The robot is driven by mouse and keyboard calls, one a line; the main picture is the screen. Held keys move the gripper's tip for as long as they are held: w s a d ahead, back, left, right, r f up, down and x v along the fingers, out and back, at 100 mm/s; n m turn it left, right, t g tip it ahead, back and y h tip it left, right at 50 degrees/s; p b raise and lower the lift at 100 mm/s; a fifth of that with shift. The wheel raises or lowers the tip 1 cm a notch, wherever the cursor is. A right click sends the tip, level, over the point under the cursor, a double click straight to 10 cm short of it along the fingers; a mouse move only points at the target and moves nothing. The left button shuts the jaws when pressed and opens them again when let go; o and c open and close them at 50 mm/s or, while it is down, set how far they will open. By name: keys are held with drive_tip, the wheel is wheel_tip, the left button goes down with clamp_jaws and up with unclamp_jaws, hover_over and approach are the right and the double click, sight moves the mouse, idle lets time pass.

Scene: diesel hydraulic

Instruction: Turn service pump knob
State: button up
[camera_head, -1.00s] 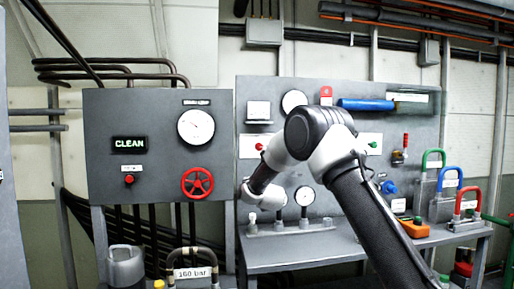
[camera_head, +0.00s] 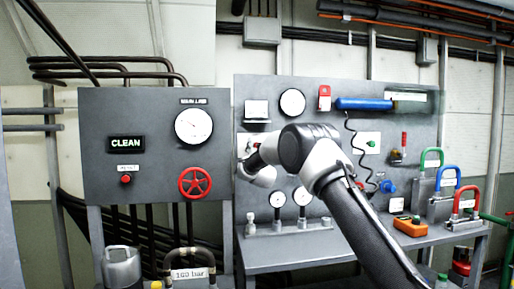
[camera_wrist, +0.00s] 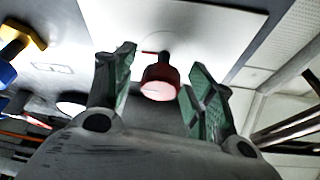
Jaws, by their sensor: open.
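A red knob (camera_wrist: 160,80) on a short stem sticks out from a white plate (camera_wrist: 175,25) on the grey back panel. In the wrist view my gripper (camera_wrist: 162,68) is open, with its green-padded fingers on either side of the knob and gaps left on both sides. In the head view the gripper end of my arm is in front of the left white plate of the panel. My arm hides most of this plate and the knob there.
Pressure gauges (camera_head: 277,200) stand below my gripper on the bench. A red handwheel (camera_head: 195,182) and a round dial (camera_head: 194,126) are on the left cabinet. A blue cylinder (camera_head: 363,104) with a coiled hose is to the upper right. Coloured shackle-like handles (camera_head: 445,177) stand on the right.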

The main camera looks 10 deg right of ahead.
drive_tip(key=c, duration=1.1)
drive_tip(key=shift+o, duration=0.2)
drive_tip(key=shift+n+y, duration=0.4)
drive_tip(key=shift+n, duration=0.2)
drive_tip(key=n+y, duration=0.3)
drive_tip(key=n, duration=0.2)
drive_tip(key=shift+n, duration=0.3)
drive_tip(key=n+y, duration=0.1)
drive_tip(key=n, duration=0.2)
drive_tip(key=n+g+y, duration=0.1)
drive_tip(key=n+y, duration=0.1)
drive_tip(key=n, duration=0.1)
drive_tip(key=n+g+y, duration=0.1)
drive_tip(key=n, duration=0.2)
drive_tip(key=n+g+y, duration=0.1)
drive_tip(key=n, duration=0.3)
drive_tip(key=shift+a, duration=0.1)
drive_tip(key=shift+f+n+g, duration=0.1)
drive_tip(key=shift+n+g, duration=0.8)
drive_tip(key=shift+n, duration=1.2)
